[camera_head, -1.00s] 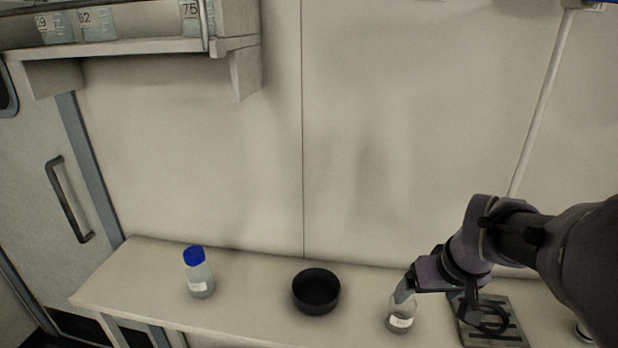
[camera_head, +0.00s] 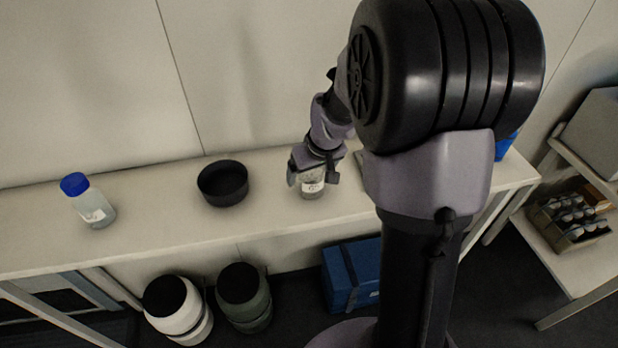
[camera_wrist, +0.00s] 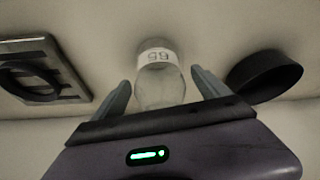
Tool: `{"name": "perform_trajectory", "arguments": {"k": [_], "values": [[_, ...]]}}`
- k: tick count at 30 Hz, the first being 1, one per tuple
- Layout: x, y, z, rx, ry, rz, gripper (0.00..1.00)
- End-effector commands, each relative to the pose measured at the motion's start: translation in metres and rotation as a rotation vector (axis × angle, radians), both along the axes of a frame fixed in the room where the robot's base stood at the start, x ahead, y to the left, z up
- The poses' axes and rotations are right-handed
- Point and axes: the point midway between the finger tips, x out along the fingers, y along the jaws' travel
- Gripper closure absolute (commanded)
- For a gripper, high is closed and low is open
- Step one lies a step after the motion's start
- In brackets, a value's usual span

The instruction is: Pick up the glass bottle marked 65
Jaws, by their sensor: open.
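The glass bottle marked 65 (camera_wrist: 158,82) is clear with a white label, and it stands on the bench between my open fingers in the wrist view. In the head view the bottle (camera_head: 312,186) shows just below my gripper (camera_head: 313,178), partly covered by it. In the wrist view my gripper (camera_wrist: 160,95) is open, with one finger on each side of the bottle and a visible gap to each. I cannot tell whether either finger touches the glass lower down.
A black bowl (camera_head: 222,183) stands left of the bottle, and a blue-capped bottle (camera_head: 91,203) farther left on the bench (camera_head: 150,228). A dark flat plate device (camera_wrist: 42,68) lies on the bottle's other side. Bins (camera_head: 180,308) and a blue box (camera_head: 352,275) are below.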

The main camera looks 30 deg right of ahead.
Motion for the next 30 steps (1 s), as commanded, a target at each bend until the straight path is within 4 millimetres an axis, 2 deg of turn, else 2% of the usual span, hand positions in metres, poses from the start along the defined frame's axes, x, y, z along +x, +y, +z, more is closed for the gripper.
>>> {"name": "perform_trajectory", "arguments": {"k": [1,6,15,18,25,30], "values": [[0.002,0.0,-0.004,0.0,-0.001,0.0,0.14],[0.002,0.0,-0.002,0.0,-0.002,0.0,0.16],[0.001,0.0,-0.002,0.0,-0.001,0.0,0.75],[0.001,0.0,-0.002,-0.001,-0.002,0.0,0.9],[0.002,0.0,0.0,-0.001,-0.002,0.0,0.9],[0.002,0.0,0.016,-0.001,-0.002,0.0,0.9]]}}
